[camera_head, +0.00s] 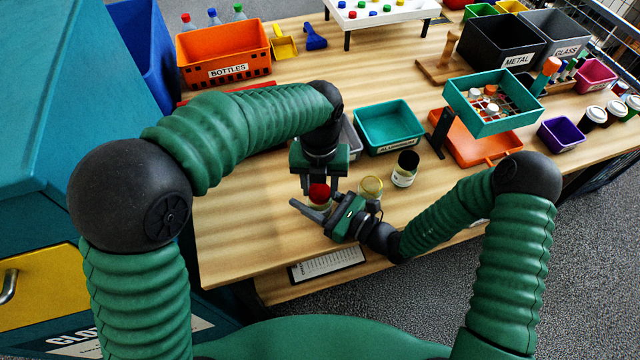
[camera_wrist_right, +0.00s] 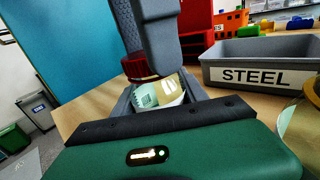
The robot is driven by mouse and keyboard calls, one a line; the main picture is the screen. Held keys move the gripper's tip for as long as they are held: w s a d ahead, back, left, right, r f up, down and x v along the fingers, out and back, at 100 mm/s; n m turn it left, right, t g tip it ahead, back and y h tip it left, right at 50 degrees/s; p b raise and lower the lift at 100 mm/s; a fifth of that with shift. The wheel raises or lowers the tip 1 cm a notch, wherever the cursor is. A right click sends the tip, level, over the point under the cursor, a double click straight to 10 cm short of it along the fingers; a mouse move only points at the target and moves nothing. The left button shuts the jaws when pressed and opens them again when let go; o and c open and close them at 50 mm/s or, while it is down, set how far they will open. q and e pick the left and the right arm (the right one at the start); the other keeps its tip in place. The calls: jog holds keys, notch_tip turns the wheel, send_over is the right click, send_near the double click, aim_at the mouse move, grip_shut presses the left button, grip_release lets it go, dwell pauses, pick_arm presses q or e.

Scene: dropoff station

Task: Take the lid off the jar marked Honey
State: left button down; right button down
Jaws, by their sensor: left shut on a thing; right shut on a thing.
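A small jar with a red lid (camera_head: 319,193) stands at the left front of the table. My left gripper (camera_head: 319,186) points down from above and is shut on the red lid. My right gripper (camera_head: 318,208) comes in from the right and is shut on the jar's body, mostly hidden in the head view. In the right wrist view the jar's pale labelled body (camera_wrist_right: 160,92) is between my right fingers, with the red lid (camera_wrist_right: 138,68) at its top under my left gripper's fingers (camera_wrist_right: 150,45). I cannot read the label or tell whether the lid is loose.
A grey STEEL bin (camera_wrist_right: 262,73) and a teal bin (camera_head: 388,126) are behind. A printed sheet (camera_head: 327,263) lies at the front edge.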

pick_arm(q)
jog(key=n, duration=0.4)
jog(key=shift+n, duration=0.4)
jog(key=n, duration=0.6)
jog(key=shift+d, duration=0.1)
jog(key=n, duration=0.6)
jog(key=shift+n, duration=0.3)
jog(key=n, duration=0.6)
jog(key=shift+r, duration=0.1)
jog(key=n, duration=0.3)
jog(key=shift+n, duration=0.3)
jog(key=n, duration=0.6)
jog(key=shift+d+n, duration=0.1)
jog(key=shift+n, duration=0.2)
jog(key=n, duration=0.2)
jog(key=shift+n, duration=0.3)
jog(key=n, duration=0.4)
jog(key=shift+n, duration=0.4)
jog(key=shift+w+r, duration=0.1)
